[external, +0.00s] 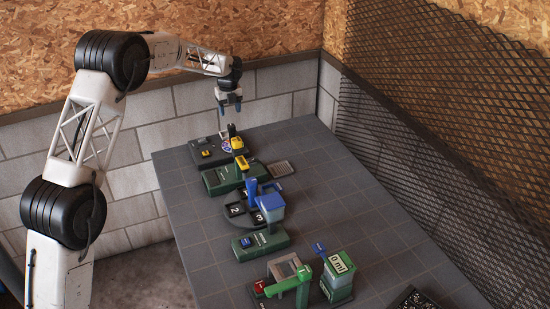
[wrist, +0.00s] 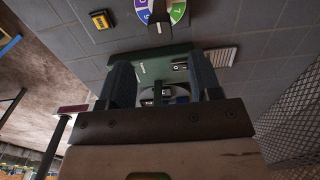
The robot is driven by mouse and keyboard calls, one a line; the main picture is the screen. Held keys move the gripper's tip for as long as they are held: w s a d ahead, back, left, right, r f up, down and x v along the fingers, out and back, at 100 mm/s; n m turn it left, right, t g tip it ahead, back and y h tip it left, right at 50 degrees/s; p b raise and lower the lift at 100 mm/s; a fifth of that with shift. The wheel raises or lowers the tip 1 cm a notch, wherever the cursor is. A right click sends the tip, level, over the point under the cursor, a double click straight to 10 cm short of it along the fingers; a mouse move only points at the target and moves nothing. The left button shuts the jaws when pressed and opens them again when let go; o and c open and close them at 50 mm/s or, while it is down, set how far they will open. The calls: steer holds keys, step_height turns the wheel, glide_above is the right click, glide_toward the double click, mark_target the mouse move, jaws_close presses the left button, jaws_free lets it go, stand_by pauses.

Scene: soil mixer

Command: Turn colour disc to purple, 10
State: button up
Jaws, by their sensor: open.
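The colour disc (external: 226,146) lies on a dark base at the far end of the table. In the wrist view the disc (wrist: 177,12) is cut off by the top edge; purple shows at its left, green with a 7 at its right, and a dark upright piece (wrist: 158,12) stands near its middle. In the external view most of the disc's face is too small to read. My gripper (external: 230,106) is open and empty, pointing down above the disc's station and apart from it. Its two fingers (wrist: 163,65) frame a green station in the wrist view.
A green station with a yellow top (external: 241,162) stands just in front of the disc. Blue (external: 270,202), green and red units line the table towards the camera. A yellow button (wrist: 102,19) sits beside the disc. A mesh wall (external: 430,110) borders the right; the table's right side is mostly clear.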

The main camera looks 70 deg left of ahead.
steer(key=shift+f, duration=0.1)
steer(key=shift+f, duration=3.8)
steer(key=c, duration=0.9)
